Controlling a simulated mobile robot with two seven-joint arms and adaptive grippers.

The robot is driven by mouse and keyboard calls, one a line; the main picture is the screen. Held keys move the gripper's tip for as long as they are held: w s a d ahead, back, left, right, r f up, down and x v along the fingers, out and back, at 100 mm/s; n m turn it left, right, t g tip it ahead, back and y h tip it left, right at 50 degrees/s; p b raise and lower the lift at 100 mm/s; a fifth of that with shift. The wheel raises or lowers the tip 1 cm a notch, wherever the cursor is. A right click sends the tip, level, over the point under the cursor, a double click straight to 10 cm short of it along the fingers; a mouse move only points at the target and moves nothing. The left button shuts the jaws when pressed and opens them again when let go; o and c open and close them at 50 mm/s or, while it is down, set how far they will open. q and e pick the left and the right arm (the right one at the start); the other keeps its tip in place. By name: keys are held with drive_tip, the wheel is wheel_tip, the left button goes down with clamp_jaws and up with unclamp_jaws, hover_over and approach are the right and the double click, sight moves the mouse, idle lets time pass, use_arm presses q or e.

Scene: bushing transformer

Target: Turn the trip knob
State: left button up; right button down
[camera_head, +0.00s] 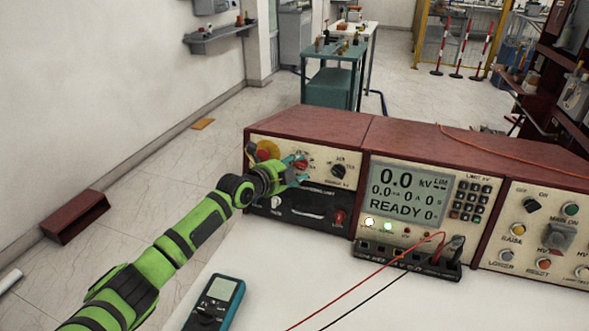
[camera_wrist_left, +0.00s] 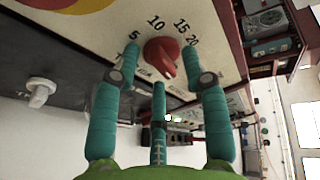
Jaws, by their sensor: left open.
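The trip knob is red with a pointer, on a cream panel with a dial marked 5, 10, 15, 20. It shows large in the left wrist view (camera_wrist_left: 160,56) and small, partly covered by my gripper, in the head view (camera_head: 301,164). My left gripper (camera_head: 296,172) is at the panel of the left console. In the left wrist view its teal fingers (camera_wrist_left: 162,62) are spread open, with one on each side of the knob and a third below it. I cannot tell whether any finger touches the knob. My right gripper is not in view.
A red and yellow button (camera_head: 267,150) sits left of the knob, and a black knob (camera_head: 338,171) right of it. The display unit (camera_head: 409,192) reads READY. A teal meter (camera_head: 217,303) and red and black cables lie on the white table (camera_head: 270,270).

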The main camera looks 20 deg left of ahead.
use_arm(q)
drive_tip(key=c, duration=0.7)
clamp_jaws()
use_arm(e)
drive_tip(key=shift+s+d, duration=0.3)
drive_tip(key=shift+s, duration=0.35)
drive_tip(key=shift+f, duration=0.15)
